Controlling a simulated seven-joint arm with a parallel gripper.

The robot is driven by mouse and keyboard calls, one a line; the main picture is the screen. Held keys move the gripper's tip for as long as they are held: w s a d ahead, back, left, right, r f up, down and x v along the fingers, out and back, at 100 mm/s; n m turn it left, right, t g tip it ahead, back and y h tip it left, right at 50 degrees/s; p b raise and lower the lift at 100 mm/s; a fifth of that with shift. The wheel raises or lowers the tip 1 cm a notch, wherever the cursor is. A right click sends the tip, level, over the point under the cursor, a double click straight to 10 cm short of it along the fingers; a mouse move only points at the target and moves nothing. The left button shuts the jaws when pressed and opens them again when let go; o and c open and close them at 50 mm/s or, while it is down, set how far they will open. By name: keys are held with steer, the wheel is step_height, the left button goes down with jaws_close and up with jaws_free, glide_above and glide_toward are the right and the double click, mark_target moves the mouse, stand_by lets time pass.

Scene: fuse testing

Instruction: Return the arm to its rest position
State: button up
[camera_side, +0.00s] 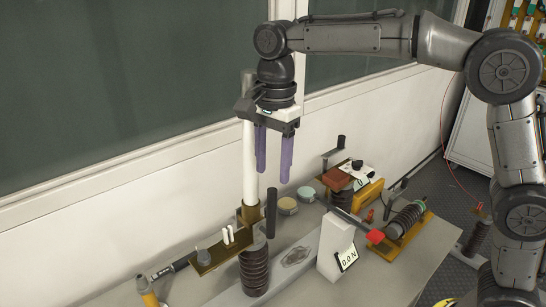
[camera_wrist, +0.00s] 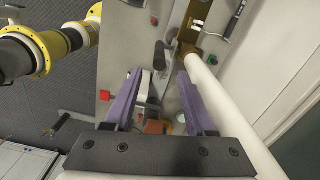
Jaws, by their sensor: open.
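My gripper (camera_side: 273,155) hangs from my arm above the far left part of the bench, its two purple fingers pointing down. In the wrist view my gripper (camera_wrist: 160,88) shows its fingers spread apart with nothing between them. A tall white tube (camera_side: 250,165) stands upright just beside the fingers, to their left in the side view. In the wrist view the tube (camera_wrist: 225,100) runs along the outside of the right finger. I cannot tell whether it touches. The tube's foot sits in a brass fitting (camera_side: 249,214).
Space above the bench's front is clear.

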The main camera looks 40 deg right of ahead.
steer(key=shift+r, duration=0.75)
steer(key=shift+d+r, duration=0.15)
steer(key=shift+d, duration=0.1)
steer(key=s+d+r+t, duration=0.3)
steer(key=s+d+r, duration=0.3)
steer(key=s+d, duration=0.5)
steer(key=s+d+f+n+t, duration=0.2)
steer(key=s+d+f+n, duration=0.1)
steer(key=s+f+n, duration=0.9)
steer(key=shift+s+d+n+t, duration=0.25)
steer(key=shift+s+n, duration=0.55)
steer(key=shift+n, duration=1.1)
